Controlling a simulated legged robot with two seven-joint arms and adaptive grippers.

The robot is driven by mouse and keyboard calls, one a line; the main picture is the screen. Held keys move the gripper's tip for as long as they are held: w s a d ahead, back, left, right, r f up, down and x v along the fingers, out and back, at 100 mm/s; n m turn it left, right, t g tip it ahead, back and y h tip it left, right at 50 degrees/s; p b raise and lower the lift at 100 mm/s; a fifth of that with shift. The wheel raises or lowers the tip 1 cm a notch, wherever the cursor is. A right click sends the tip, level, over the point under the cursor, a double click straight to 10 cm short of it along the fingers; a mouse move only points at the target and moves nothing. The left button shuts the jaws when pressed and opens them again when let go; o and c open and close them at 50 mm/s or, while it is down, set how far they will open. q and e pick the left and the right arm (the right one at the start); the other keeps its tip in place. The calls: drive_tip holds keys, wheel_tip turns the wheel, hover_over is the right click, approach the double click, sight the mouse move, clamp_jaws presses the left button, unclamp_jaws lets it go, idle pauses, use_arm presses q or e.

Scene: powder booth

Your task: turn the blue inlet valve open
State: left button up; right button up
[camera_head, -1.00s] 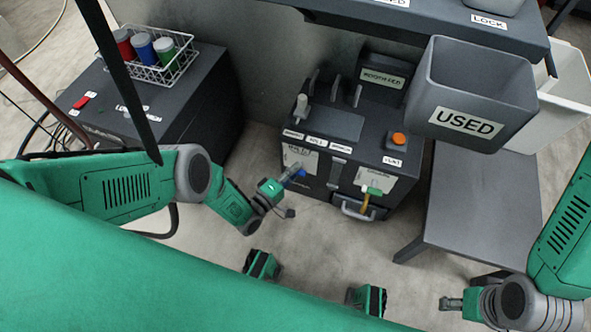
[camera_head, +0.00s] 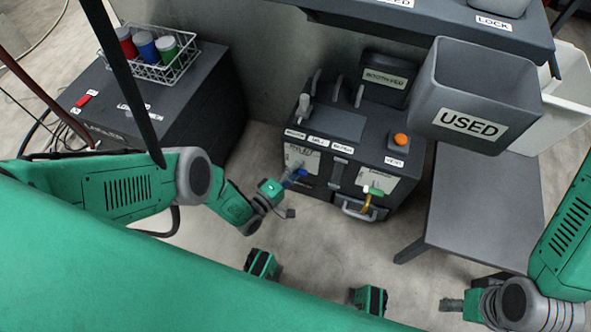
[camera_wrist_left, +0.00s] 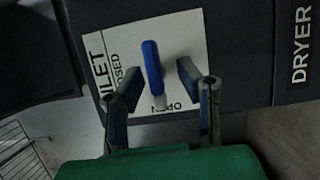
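The blue inlet valve handle (camera_wrist_left: 153,68) stands on a white label plate (camera_wrist_left: 185,35) marked INLET, CLOSED and OPEN. In the left wrist view its lower end points toward the word OPEN. My left gripper (camera_wrist_left: 158,80) is open, with one finger on each side of the handle. A gap shows between the handle and each finger. In the head view my left gripper (camera_head: 292,171) is at the front left of the dark dryer unit (camera_head: 340,125) and partly hides the blue handle (camera_head: 301,173). My right gripper (camera_head: 451,304) is low at the right, away from the valve; its fingers are too small to judge.
An orange button (camera_head: 400,139) is on top. A grey USED bin (camera_head: 475,90) and a table (camera_head: 485,200) stand right. A wire basket (camera_head: 150,65) sits left.

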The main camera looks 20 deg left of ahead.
use_arm(q)
drive_tip(key=v, duration=1.2)
drive_tip(key=shift+f, duration=0.1)
